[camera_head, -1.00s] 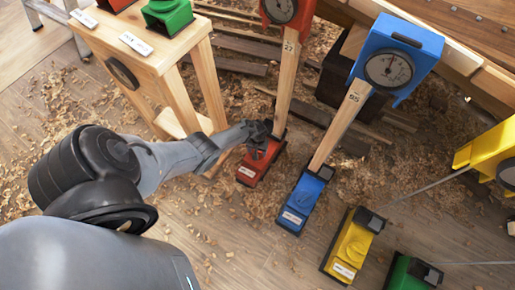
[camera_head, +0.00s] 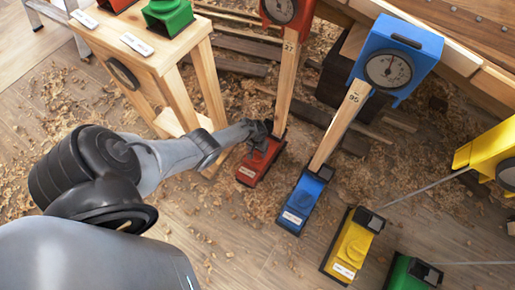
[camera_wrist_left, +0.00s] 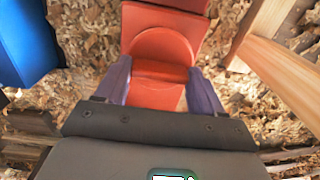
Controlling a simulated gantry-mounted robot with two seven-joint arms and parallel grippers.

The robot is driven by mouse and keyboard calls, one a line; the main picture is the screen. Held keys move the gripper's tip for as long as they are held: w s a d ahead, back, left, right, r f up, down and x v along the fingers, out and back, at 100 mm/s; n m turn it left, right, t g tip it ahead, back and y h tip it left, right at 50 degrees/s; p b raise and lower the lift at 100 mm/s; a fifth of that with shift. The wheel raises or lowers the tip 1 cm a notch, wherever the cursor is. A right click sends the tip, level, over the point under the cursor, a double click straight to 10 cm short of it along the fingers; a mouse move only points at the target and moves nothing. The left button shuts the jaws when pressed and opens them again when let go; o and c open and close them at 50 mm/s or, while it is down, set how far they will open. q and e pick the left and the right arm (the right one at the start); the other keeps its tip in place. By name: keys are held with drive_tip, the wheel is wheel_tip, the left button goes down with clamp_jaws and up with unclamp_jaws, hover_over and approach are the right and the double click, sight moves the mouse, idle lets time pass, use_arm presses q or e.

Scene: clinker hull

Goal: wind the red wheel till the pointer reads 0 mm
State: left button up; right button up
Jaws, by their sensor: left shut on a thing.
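The red wheel (camera_wrist_left: 160,57) shows in the left wrist view between the two fingers of my left gripper (camera_wrist_left: 163,80). It sits on the red base (camera_head: 254,168), which stands on the floor at the foot of a wooden post. In the head view my left gripper (camera_head: 260,130) reaches down to this base from the left and hides most of the wheel. It is shut on the wheel. The red gauge (camera_head: 281,9) tops the same post; its face is partly cut by the frame, and I cannot read the pointer. My right gripper is not in view.
To the right stand a blue base (camera_head: 303,200) with its post and blue gauge (camera_head: 392,69), a yellow base (camera_head: 349,245) and a green base (camera_head: 411,274). A wooden stand (camera_head: 170,65) is at the left. Wood shavings cover the floor.

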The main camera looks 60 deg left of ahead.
use_arm(q)
drive_tip(key=o, duration=1)
drive_tip(key=shift+o, duration=0.2)
wheel_tip(320, 180, up, 11)
drive_tip(key=p, duration=0.9)
drive_tip(key=shift+p, duration=0.4)
drive_tip(key=shift+f, duration=0.1)
